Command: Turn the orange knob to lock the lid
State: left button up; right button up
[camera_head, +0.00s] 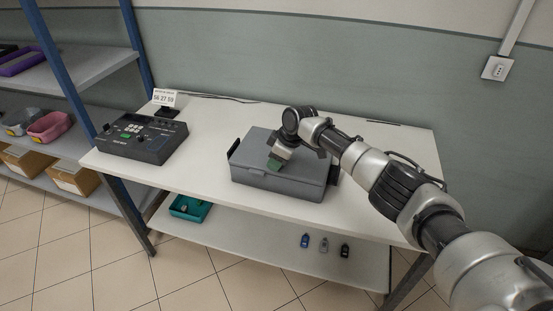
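A grey case (285,184) with its lid down stands on the white table. A black part shows at its left side and another at its right end. My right arm reaches in from the right, and its gripper (275,163) points down over the middle of the lid. Its greenish fingertips are at or just above the lid's top; I cannot tell if they touch. No orange knob shows; the gripper may cover it. I cannot see whether the fingers are open or shut. My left gripper is not in view.
A black control unit (143,138) and a small display sign (165,98) stand on the table's left. The lower shelf holds a teal tray (190,208) and several small items. A blue-post rack stands left. Table space right of the case is bare beneath my arm.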

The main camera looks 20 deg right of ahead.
grip_shut()
